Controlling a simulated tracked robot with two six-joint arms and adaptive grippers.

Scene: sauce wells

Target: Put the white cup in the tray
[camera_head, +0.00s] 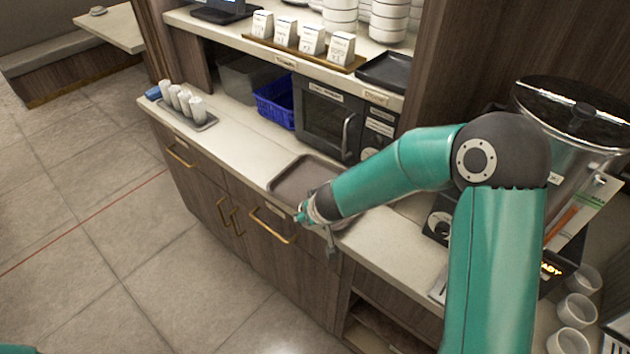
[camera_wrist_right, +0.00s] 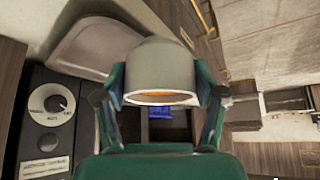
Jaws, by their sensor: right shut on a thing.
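My right gripper (camera_head: 328,228) is near the counter's front edge, just in front of the brown tray (camera_head: 283,181). In the right wrist view, my right gripper (camera_wrist_right: 162,100) is shut on a white cup (camera_wrist_right: 165,65), one finger on each side. The cup's open rim faces the camera and shows some orange inside. The tray (camera_wrist_right: 75,48) lies beyond the cup to the left there. In the head view the cup is mostly hidden by my gripper and arm. My left gripper is out of view.
White cups (camera_head: 578,308) stand at the right end of the counter. A small tray with several upright light cups (camera_head: 185,103) is at the left. A microwave (camera_head: 325,118) and blue basket (camera_head: 275,102) are behind the tray. The counter left of the tray (camera_head: 240,140) is clear.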

